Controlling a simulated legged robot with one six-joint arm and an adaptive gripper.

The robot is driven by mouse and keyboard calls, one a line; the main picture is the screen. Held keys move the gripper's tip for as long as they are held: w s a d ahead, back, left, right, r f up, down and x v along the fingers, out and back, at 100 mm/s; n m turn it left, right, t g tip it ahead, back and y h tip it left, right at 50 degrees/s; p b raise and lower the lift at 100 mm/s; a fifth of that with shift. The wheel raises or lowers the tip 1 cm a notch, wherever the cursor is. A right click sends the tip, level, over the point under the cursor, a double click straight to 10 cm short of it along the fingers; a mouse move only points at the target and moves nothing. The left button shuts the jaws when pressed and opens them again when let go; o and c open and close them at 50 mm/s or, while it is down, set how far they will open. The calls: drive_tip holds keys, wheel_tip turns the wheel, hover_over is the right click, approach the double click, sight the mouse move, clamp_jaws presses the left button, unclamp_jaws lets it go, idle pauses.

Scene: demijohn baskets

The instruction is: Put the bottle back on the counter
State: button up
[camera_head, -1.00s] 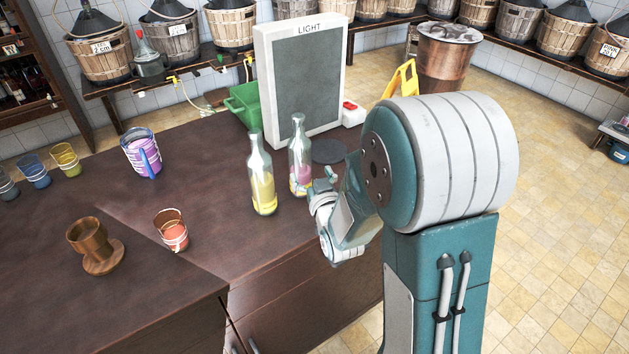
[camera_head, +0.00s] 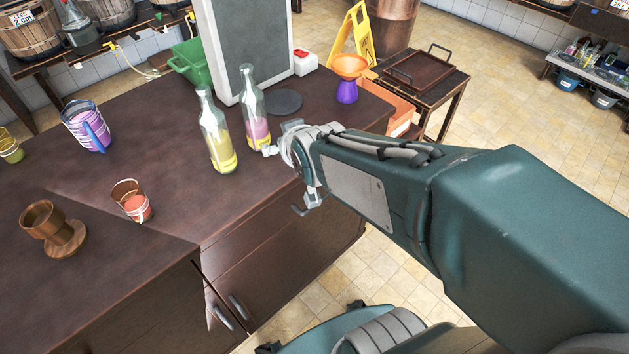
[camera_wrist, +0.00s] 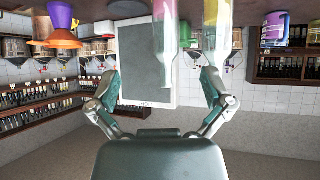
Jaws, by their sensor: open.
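Two clear glass bottles stand upright on the dark brown counter (camera_head: 160,175). One holds pink liquid over a yellow base (camera_head: 256,122); the other holds yellow liquid (camera_head: 219,145) and stands to its left, nearer the front. My gripper (camera_head: 284,180) is open and empty, at the counter's front edge to the right of the bottles. One finger shows close to the pink bottle's base; I cannot tell if they touch. In the upside-down wrist view, the pink bottle (camera_wrist: 165,40) shows between my spread fingers, and the yellow bottle (camera_wrist: 217,40) shows beyond the right finger.
A dark round disc (camera_head: 285,102) lies behind the pink bottle. A chalkboard (camera_head: 242,50) and green crate (camera_head: 190,62) stand at the back. An orange funnel on a purple one (camera_head: 347,90) stands at the right end.

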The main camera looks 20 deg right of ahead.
drive_tip(key=s+r+g, duration=0.3)
drive_tip(key=s+g, duration=0.2)
drive_tip(key=s, duration=1)
drive_tip(key=shift+s+a, duration=0.3)
drive_tip(key=shift+a, duration=0.05)
